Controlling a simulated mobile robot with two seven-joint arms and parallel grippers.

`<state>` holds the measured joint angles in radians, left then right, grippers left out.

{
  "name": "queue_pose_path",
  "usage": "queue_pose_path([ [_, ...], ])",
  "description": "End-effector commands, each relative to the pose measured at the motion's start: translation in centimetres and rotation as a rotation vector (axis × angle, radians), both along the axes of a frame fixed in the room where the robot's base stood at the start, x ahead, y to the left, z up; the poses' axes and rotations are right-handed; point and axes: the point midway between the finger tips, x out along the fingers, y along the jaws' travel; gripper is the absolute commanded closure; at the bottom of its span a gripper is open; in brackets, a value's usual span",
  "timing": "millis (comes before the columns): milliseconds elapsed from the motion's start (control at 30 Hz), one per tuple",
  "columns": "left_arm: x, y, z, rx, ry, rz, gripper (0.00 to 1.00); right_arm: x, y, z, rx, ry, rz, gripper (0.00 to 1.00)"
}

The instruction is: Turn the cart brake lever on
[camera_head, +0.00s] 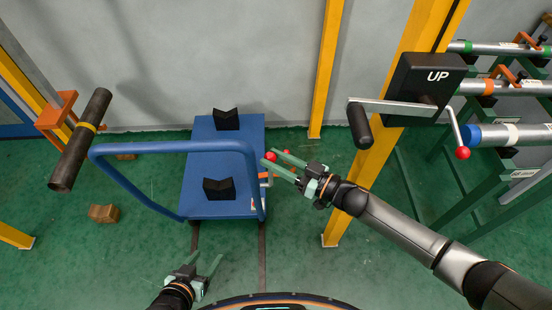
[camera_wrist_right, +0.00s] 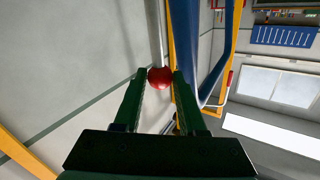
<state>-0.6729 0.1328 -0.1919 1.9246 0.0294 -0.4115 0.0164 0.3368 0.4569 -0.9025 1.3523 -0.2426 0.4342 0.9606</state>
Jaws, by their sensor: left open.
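The blue cart (camera_head: 222,165) stands on the green floor near the wall. A red ball knob (camera_head: 270,157) is beside the cart's right side and looks to be the end of its brake lever; most of the lever is hidden. My right gripper (camera_head: 269,160) is at this knob, its fingers on either side. In the right wrist view, the red ball (camera_wrist_right: 160,77) fills the space between the fingertips; whether they press on it is unclear. My left gripper (camera_head: 204,259) is open and empty, low in front of the cart.
A blue handle bar (camera_head: 170,147) arches across the cart's front, and two black V-blocks (camera_head: 218,188) sit on its deck. A crank (camera_head: 400,107) with an "UP" box (camera_head: 425,88) is on the yellow post at right.

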Motion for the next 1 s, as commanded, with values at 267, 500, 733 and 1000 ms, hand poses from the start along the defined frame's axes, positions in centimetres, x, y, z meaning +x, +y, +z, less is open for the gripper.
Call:
queue_pose_path([
  [267,-0.02,-0.05,0.01,-0.001,0.000,-0.001,0.38,-0.02,-0.02,-0.01,0.000,0.000,0.000,0.92],
  [500,-0.02,-0.08,0.02,-0.001,0.000,-0.002,0.38,-0.02,-0.04,-0.01,0.000,0.000,0.000,1.00],
  [733,-0.01,-0.09,0.03,-0.001,-0.001,-0.002,0.38,-0.02,-0.04,-0.01,0.000,0.000,0.000,1.00],
  [1000,-0.01,-0.08,0.04,-0.001,-0.001,-0.002,0.38,-0.01,-0.04,-0.01,0.000,0.000,0.000,1.00],
])
